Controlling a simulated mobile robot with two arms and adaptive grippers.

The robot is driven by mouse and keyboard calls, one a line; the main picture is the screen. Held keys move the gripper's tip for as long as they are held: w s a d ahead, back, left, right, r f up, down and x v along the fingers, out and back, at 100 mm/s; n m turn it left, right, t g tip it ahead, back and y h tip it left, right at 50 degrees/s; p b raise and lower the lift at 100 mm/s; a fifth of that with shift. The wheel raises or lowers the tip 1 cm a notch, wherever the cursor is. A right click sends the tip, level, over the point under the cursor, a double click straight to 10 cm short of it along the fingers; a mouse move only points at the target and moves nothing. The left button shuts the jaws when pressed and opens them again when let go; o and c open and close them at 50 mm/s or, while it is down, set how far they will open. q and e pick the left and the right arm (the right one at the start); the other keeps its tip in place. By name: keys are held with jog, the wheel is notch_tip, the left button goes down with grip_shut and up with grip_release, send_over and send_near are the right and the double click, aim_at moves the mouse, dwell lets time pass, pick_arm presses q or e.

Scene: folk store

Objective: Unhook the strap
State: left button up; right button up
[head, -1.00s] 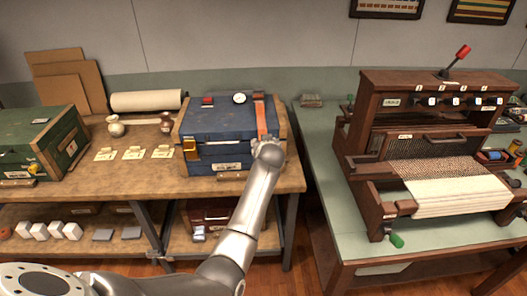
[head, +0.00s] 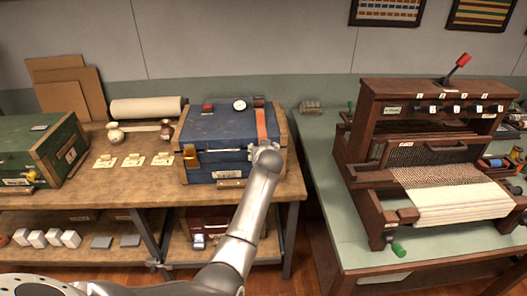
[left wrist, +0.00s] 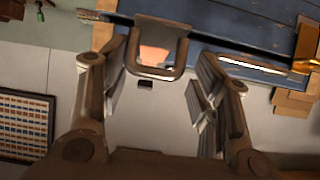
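The orange strap (head: 261,125) runs over the right part of the lid of a blue wooden chest (head: 215,126) and down toward its front edge. My left gripper (head: 264,149) is at the chest's front right, over the lower end of the strap. In the left wrist view, a metal loop (left wrist: 158,72) sits between the fingers of my left gripper (left wrist: 155,95), with orange showing through it. The fingers are apart, one on each side of the loop, and I see no clear contact. The hand hides the strap's lower end in the head view. My right gripper is not in view.
A brass latch (head: 190,156) with a bar is on the chest's front left. A dial (head: 239,104) stands on the lid. A green chest (head: 42,150), cards and small pots share the wooden bench. A loom (head: 430,150) stands on the right table, across a gap.

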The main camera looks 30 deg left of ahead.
pick_arm(q)
jog(key=shift+s+d+f, duration=0.1)
jog(key=shift+s+d+r, duration=0.2)
jog(key=shift+s+d, duration=0.05)
jog(key=shift+s, duration=0.1)
jog(key=v, duration=0.6)
jog(key=shift+s+r, duration=0.15)
jog(key=shift+r, duration=0.1)
